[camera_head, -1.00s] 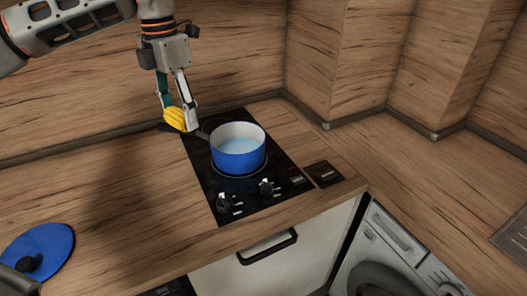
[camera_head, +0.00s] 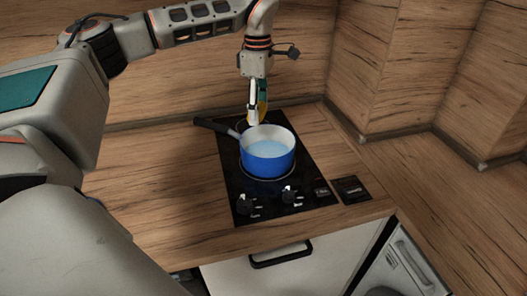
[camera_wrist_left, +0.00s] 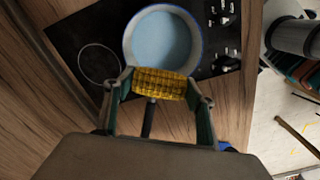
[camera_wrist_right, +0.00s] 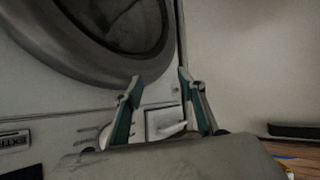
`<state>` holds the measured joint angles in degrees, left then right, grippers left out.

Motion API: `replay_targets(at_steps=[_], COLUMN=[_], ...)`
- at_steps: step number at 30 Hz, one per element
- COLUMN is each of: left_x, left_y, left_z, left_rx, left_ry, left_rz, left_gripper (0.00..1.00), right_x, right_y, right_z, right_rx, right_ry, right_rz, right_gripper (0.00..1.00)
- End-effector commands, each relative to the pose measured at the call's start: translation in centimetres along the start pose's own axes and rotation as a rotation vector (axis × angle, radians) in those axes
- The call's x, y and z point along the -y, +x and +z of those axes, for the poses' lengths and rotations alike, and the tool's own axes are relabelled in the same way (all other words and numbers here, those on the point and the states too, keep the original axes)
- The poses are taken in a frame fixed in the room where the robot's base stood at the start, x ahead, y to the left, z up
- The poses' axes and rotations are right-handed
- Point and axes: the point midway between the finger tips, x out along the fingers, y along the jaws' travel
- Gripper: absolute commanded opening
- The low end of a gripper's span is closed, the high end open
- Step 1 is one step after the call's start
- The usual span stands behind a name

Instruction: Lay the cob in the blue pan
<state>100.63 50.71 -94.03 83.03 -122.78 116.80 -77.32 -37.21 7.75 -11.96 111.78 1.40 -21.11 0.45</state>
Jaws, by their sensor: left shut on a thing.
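The blue pan (camera_head: 268,163) stands on the black hob, with pale blue water or a light blue inside and a dark handle (camera_head: 216,126) pointing back left. In the left wrist view the pan (camera_wrist_left: 163,40) is just beyond the fingers. My left gripper (camera_head: 257,116) is shut on the yellow corn cob (camera_wrist_left: 160,83), which lies crosswise between its fingertips. In the head view the cob (camera_head: 262,112) is mostly hidden by a finger, at the pan's back rim. My right gripper (camera_wrist_right: 158,88) is open and empty, low in front of a washing machine.
A wooden splashback (camera_head: 200,80) rises behind the counter. Bare wooden counter (camera_head: 150,195) lies left of the hob. The washing machine's round door (camera_wrist_right: 110,40) is close to my right gripper.

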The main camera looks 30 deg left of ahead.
Motion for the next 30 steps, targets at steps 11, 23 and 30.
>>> replay_targets(at_steps=[11,23,30], left_x=[0.0,0.0,-0.1], left_y=[8.7,12.2,14.5], left_z=[0.0,0.0,0.1], left_rx=[0.000,0.000,0.002], left_ry=[0.000,-0.001,-0.002], left_rz=[-0.001,-0.001,0.002], left_gripper=[0.33,0.33,0.33], right_x=[0.2,0.0,0.0], right_y=[0.0,0.0,0.0], right_z=[-0.8,-0.5,-0.1], right_rx=[-0.018,-0.012,-0.004], right_ry=[0.001,-0.002,-0.003], right_rz=[-0.003,-0.002,-0.002], right_gripper=[0.40,0.40,0.40])
